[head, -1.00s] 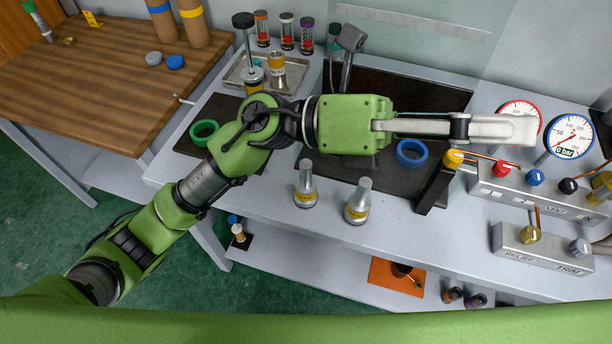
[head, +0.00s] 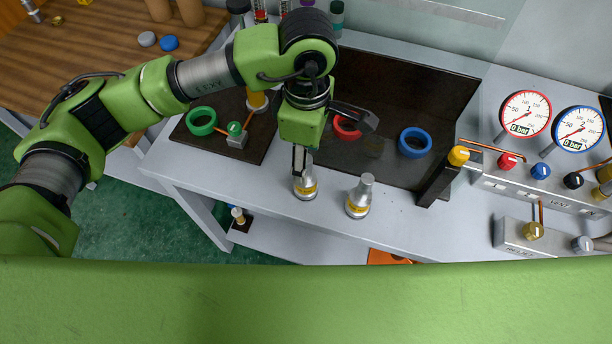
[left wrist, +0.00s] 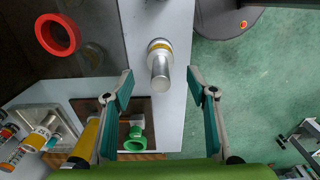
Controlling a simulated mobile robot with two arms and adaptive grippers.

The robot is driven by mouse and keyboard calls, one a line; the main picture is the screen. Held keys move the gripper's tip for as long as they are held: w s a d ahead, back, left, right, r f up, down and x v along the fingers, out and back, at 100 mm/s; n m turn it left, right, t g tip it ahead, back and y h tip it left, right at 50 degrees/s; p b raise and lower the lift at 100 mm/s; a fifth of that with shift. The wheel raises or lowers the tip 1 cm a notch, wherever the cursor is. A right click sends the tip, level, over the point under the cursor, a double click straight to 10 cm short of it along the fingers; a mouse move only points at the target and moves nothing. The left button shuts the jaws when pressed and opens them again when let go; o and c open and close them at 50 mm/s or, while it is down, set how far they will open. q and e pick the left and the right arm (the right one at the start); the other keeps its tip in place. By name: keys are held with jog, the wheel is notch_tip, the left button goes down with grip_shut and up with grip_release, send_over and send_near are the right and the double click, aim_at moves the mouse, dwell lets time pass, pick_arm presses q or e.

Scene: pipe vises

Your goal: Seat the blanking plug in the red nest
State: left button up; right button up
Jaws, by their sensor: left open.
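Two silver plugs with yellow bands stand upright on the grey bench's front strip: a left one (head: 306,188) and a right one (head: 359,196). I cannot tell which is called the blanking plug. The red nest, a red ring (head: 347,128), lies on the dark mat behind them, partly hidden by my arm. It also shows in the left wrist view (left wrist: 57,35). My left gripper (head: 299,172) points down over the left plug. In the left wrist view its open fingers (left wrist: 160,75) are on either side of that plug (left wrist: 160,65), with gaps at both sides. My right gripper is out of view.
A blue ring (head: 415,142) and a green ring (head: 201,121) lie on the dark mats. A small block with a green knob (head: 236,136) stands beside the green ring. Valve blocks and gauges (head: 525,114) stand at the right. The bench's front edge is close to the plugs.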

pick_arm(q)
notch_tip(320, 180, down, 3)
jog(key=shift+f+p, duration=0.2)
jog(key=shift+p, duration=0.1)
jog(key=shift+f+p, duration=0.45)
jog(key=shift+f, duration=0.05)
notch_tip(320, 180, down, 4)
jog(key=shift+a+r+p, duration=0.1)
jog(key=shift+r+p, duration=0.15)
jog(key=shift+p, duration=0.65)
jog(key=shift+f, duration=0.45)
jog(key=c, duration=1.4)
jog(key=shift+c, duration=0.2)
jog(key=shift+r, duration=0.1)
